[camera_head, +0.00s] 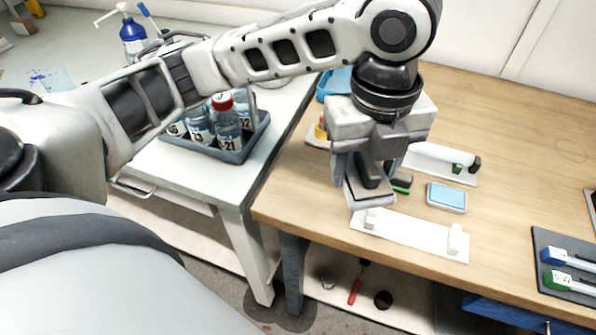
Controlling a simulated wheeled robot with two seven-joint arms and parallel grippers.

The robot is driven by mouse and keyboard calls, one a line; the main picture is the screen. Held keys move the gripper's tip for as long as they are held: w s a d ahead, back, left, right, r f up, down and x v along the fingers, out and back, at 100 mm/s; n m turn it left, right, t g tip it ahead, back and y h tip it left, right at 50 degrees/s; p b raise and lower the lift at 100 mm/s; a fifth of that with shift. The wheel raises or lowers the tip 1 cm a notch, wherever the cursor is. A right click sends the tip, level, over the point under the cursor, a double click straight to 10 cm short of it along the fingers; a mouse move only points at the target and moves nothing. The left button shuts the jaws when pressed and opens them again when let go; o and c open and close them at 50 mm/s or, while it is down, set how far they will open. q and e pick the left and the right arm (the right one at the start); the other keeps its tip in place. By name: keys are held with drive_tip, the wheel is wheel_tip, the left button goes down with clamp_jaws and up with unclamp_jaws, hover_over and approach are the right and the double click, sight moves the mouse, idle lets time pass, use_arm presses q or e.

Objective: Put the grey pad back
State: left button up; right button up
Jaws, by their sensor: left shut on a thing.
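My left gripper (370,185) points down over the wooden table, near its front left. It is shut on a dark grey piece that looks like the grey pad (371,172); the fingers hide most of it. A white holder strip (412,236) with two raised ends lies just in front and to the right of the gripper. I cannot tell whether the gripper touches the strip's left end. My right gripper is out of view.
A blue-topped block (447,197) and a green piece (402,183) lie right of the gripper. Behind them is a white plate (440,163) with a white tool. A dark tray (565,265) holds pens at right. A bottle tray (235,152) stands on the white bench.

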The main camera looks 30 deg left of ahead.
use_arm(q)
drive_tip(key=m, duration=0.3)
drive_tip(key=s+d+m, duration=0.1)
drive_tip(key=m, duration=0.1)
drive_tip(key=shift+r+m, duration=0.3)
drive_tip(key=shift+r, duration=0.05)
drive_tip(key=shift+a+m, duration=0.1)
drive_tip(key=shift+m, duration=0.2)
approach(298, 183)
drive_tip(key=s+d+r, duration=0.1)
drive_tip(key=d+r, duration=0.1)
drive_tip(key=d, duration=0.2)
drive_tip(key=a+f, duration=0.1)
drive_tip(key=f, duration=0.1)
drive_tip(key=a+f+b, duration=0.1)
drive_tip(key=f, duration=0.1)
drive_tip(key=shift+w+a, duration=0.35)
drive_tip(key=shift+w, duration=0.05)
drive_tip(key=shift+w+a+f, duration=0.1)
drive_tip(key=shift+a+f, duration=0.2)
drive_tip(key=shift+f, duration=0.1)
drive_tip(key=shift+a+f, duration=0.15)
drive_tip(key=shift+f, duration=0.75)
drive_tip(key=shift+a+f, duration=0.1)
drive_tip(key=shift+f, duration=0.8)
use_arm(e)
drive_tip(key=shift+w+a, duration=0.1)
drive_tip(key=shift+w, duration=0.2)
use_arm(q)
drive_tip(key=shift+f, duration=0.15)
